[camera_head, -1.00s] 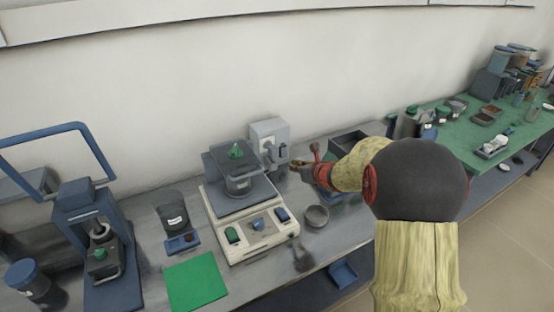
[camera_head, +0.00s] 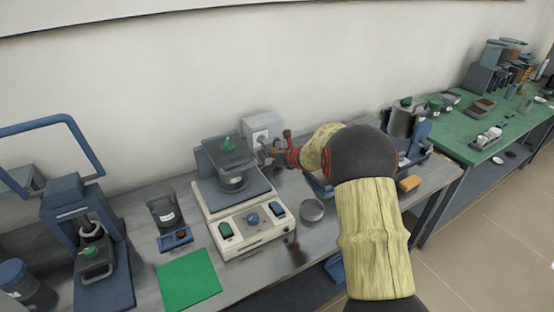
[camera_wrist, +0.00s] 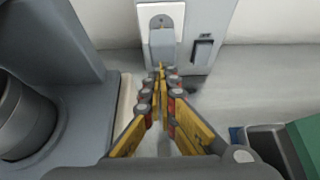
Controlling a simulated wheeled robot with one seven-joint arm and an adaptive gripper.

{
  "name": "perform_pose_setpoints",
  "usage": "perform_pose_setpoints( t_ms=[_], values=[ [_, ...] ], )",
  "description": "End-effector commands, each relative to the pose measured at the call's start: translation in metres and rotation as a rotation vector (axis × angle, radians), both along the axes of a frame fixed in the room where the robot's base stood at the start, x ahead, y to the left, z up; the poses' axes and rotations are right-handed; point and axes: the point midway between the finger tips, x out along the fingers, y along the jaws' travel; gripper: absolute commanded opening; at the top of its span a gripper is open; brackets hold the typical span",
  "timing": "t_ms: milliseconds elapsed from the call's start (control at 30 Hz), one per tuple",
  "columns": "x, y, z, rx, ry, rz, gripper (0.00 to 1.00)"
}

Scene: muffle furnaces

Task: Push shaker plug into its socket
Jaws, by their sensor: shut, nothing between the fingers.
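A grey socket box (camera_head: 261,124) stands against the wall behind the shaker (camera_head: 232,172). In the wrist view the box (camera_wrist: 221,20) has a pale socket plate (camera_wrist: 160,13) with a grey block-shaped plug (camera_wrist: 162,40) at it. I cannot tell how deep the plug sits. My gripper (camera_head: 267,154) is at the front of the box. In the wrist view my gripper's fingers (camera_wrist: 161,72) are shut and empty. Their tips are at the plug's lower end, very close to or touching it. The fingers hide what lies below the plug.
A dark switch (camera_wrist: 202,52) is right of the plug. The shaker's grey body stands close on the left in the wrist view. A round bowl (camera_head: 312,210) and a green mat (camera_head: 188,280) lie on the bench. A dark tray (camera_wrist: 270,150) is at the lower right.

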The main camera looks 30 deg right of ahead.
Motion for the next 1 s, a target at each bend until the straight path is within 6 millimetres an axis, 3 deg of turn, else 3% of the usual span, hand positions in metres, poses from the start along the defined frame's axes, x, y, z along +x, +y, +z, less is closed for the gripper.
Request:
perform_pose_setpoints(
  t_ms=[467,800,1000],
  values=[
    [0.006,0.001,0.0,0.0,0.0,0.0,0.0],
    [0.044,0.002,0.001,0.0,0.0,0.001,0.0],
    [0.049,0.002,0.001,0.0,-0.001,0.0,0.0]
  ],
)
